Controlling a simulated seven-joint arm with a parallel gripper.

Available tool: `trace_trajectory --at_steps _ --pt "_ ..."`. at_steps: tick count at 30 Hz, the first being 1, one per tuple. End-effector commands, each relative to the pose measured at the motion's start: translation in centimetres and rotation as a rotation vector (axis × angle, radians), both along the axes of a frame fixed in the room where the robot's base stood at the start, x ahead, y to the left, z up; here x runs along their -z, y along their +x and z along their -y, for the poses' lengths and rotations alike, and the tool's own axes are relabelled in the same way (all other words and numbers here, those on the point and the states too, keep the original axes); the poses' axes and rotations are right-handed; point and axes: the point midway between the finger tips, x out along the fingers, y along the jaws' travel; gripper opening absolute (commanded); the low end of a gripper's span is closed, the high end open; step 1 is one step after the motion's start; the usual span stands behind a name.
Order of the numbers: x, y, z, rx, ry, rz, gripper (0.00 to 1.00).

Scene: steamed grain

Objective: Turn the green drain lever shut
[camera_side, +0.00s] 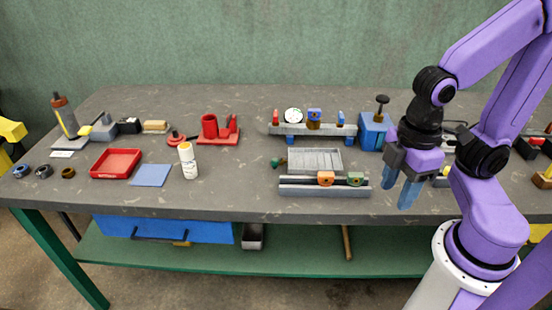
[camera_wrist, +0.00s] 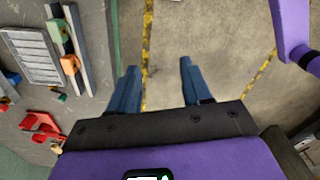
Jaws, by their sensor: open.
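A green fitting (camera_side: 355,179) with a brownish centre sits on the right part of the front rail (camera_side: 290,188); it also shows in the wrist view (camera_wrist: 56,29). A second small green piece (camera_wrist: 62,97) sticks out at the grey tray's end, beside the rail; the side view shows it at the tray's left (camera_side: 304,162). I cannot tell which green part is the drain lever, nor its angle. My gripper (camera_side: 398,190) hangs right of the rail, near the table's front edge. Its blue fingers (camera_wrist: 158,68) are apart and empty, with floor below in the wrist view.
An orange fitting (camera_side: 325,178) shares the rail with the green one. The ribbed grey tray (camera_side: 315,160) lies behind. A rear rail (camera_side: 310,130) carries a gauge (camera_side: 293,115) and blue fittings. A blue box (camera_side: 372,132) with a black knob stands close left of my gripper.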

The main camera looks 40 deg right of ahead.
Motion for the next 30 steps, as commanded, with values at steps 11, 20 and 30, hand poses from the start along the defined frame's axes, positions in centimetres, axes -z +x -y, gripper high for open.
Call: trace_trajectory --at_steps 11,20,30 --pt "-2.5 11.9 -4.4 -0.033 -0.013 0.000 0.49" --pt "-3.2 24.0 -3.8 -0.070 -0.022 -0.005 0.49" --pt "-2.3 34.8 1.3 -0.109 -0.027 -0.010 0.49"
